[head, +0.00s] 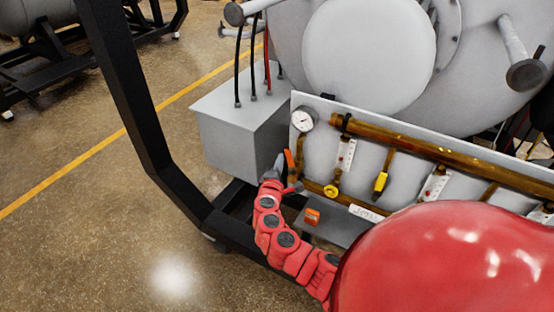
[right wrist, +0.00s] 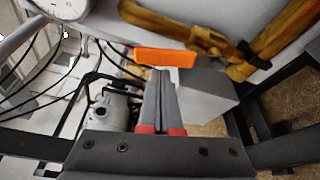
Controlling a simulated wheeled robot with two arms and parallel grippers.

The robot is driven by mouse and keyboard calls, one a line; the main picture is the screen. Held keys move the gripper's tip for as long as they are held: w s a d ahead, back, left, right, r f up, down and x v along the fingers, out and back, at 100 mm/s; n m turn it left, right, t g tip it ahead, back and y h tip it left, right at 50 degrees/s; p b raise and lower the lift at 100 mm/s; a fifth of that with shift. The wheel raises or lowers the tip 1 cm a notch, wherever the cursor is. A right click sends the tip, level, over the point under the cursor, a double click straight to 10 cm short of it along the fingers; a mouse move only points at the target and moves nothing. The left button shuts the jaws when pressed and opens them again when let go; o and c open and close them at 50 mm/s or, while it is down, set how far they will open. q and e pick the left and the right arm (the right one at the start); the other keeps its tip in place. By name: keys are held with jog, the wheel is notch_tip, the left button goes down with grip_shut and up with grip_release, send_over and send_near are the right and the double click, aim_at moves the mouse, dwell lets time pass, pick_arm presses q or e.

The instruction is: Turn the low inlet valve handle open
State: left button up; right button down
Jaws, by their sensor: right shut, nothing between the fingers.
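An orange valve handle (head: 289,160) stands at the left edge of the pale pipe panel, by the left end of the lower brass pipe (head: 315,187). I take it for the low inlet valve handle. In the right wrist view the orange handle (right wrist: 165,57) lies crosswise just beyond the fingertips, with brass fittings (right wrist: 205,38) at its right. My right gripper (head: 279,164) is beside the handle at its left in the head view. Its fingers (right wrist: 163,72) are shut together with nothing between them. I cannot tell whether they touch the handle. My left gripper is not in view.
A round gauge (head: 303,120) sits above the handle. A yellow lever (head: 381,182) and a yellow round valve (head: 331,190) are further right. A grey box (head: 238,130) and black frame (head: 140,110) stand left. Open floor (head: 110,210) lies beyond the frame.

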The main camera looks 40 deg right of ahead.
jog(key=m+b, duration=0.1)
jog(key=b, duration=0.1)
jog(key=s+m+b, duration=0.1)
jog(key=b, duration=0.1)
jog(key=m+h+b, duration=0.1)
jog(key=b, duration=0.1)
jog(key=shift+s+d+r+t, duration=0.3)
jog(key=shift+s+d+t, duration=0.05)
jog(key=shift+t, duration=0.05)
jog(key=shift+r, duration=0.15)
jog(key=shift+w, duration=0.1)
